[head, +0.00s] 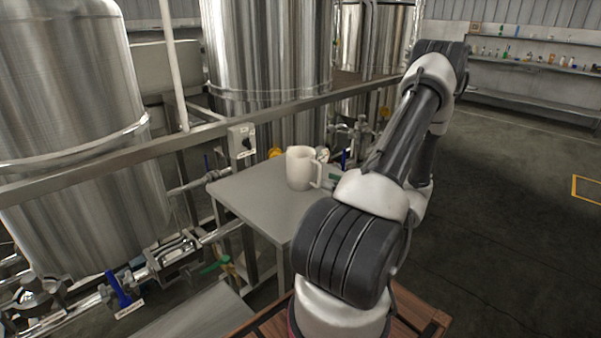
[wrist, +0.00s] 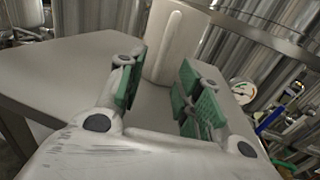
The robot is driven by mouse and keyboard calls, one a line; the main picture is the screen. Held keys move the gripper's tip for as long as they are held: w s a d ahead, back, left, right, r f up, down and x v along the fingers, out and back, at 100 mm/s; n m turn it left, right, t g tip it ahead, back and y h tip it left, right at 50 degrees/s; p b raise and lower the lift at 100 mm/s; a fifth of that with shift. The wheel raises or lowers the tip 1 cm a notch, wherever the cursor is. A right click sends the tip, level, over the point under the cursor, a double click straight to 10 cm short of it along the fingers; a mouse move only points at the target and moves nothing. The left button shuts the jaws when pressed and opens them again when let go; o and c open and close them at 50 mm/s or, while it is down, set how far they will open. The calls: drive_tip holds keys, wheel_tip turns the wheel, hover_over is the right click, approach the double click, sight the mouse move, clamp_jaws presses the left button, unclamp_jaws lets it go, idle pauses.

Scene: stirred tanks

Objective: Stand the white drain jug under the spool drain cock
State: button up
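The white drain jug (head: 298,168) stands upright on a grey metal table, its handle towards my gripper. In the wrist view the jug (wrist: 174,45) is just beyond the fingers, its handle facing the camera and its top cut off. My gripper (wrist: 160,88) is open, with green finger pads to either side of the handle's line. No grip on the jug shows. In the head view my arm hides most of the gripper. Several cocks show on the pipework, one with a blue handle (head: 119,291) and one with a green handle (head: 215,265); I cannot tell which is the spool drain cock.
The grey table (head: 245,198) is clear around the jug. A metal rail (head: 90,167) with a switch box (head: 241,141) runs behind it, before large steel tanks (head: 65,90). A lower metal surface (head: 195,315) lies at front left. Open floor (head: 510,190) is to the right.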

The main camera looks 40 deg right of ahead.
sight(319, 184)
drive_tip(key=x, duration=0.5)
drive_tip(key=shift+r, duration=0.2)
clamp_jaws()
